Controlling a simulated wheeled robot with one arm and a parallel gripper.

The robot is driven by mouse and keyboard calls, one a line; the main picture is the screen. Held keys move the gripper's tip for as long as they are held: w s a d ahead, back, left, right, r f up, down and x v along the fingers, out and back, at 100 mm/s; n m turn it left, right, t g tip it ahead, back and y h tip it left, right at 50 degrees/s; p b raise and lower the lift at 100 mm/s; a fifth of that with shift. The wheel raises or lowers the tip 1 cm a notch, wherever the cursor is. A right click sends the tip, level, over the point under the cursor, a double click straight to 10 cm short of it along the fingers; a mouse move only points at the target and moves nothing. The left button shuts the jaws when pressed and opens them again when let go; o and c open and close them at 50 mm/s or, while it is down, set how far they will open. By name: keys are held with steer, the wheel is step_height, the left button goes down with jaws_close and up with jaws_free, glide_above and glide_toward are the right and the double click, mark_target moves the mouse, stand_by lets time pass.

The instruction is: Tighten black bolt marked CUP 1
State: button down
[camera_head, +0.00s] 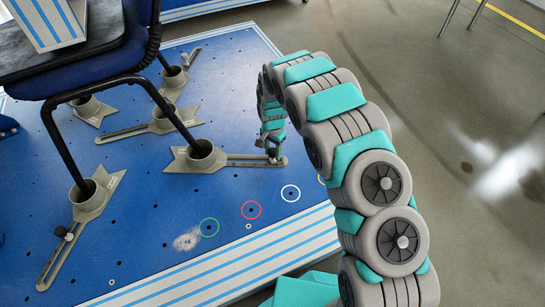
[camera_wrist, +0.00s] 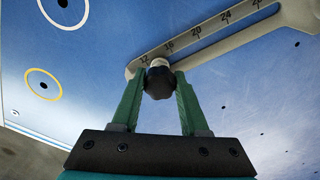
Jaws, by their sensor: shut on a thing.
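The black bolt (camera_wrist: 159,83) has a rounded knob head and sits in the slot near the end of a grey slotted arm (camera_wrist: 210,38) with a number scale. My gripper (camera_wrist: 160,88) has its two green fingers shut on the bolt head from both sides. In the head view my gripper (camera_head: 272,151) points down at the end of the slotted arm (camera_head: 240,160), which runs from a grey cup (camera_head: 200,153). That cup bears a small label too small to read, and my gripper mostly hides the bolt there.
A chair with a blue seat (camera_head: 75,70) stands with its legs in several grey cups on the blue platform (camera_head: 130,240). Another black knob (camera_head: 67,232) is on the front-left slotted arm. Green (camera_head: 209,227), red (camera_head: 251,210) and white (camera_head: 290,193) rings mark the platform. Open floor lies right.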

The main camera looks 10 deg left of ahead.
steer(key=shift+c, duration=2.2)
jaws_free()
steer(key=shift+r+n+p, duration=0.15)
steer(key=shift+n+p, duration=0.35)
steer(key=shift+n, duration=0.2)
steer(key=shift+n+p, duration=0.4)
steer(key=shift+n, duration=0.9)
steer(key=shift+n+p, duration=0.65)
steer(key=shift+n, duration=0.25)
steer(key=shift+n+p, duration=0.4)
steer(key=shift+n, duration=0.5)
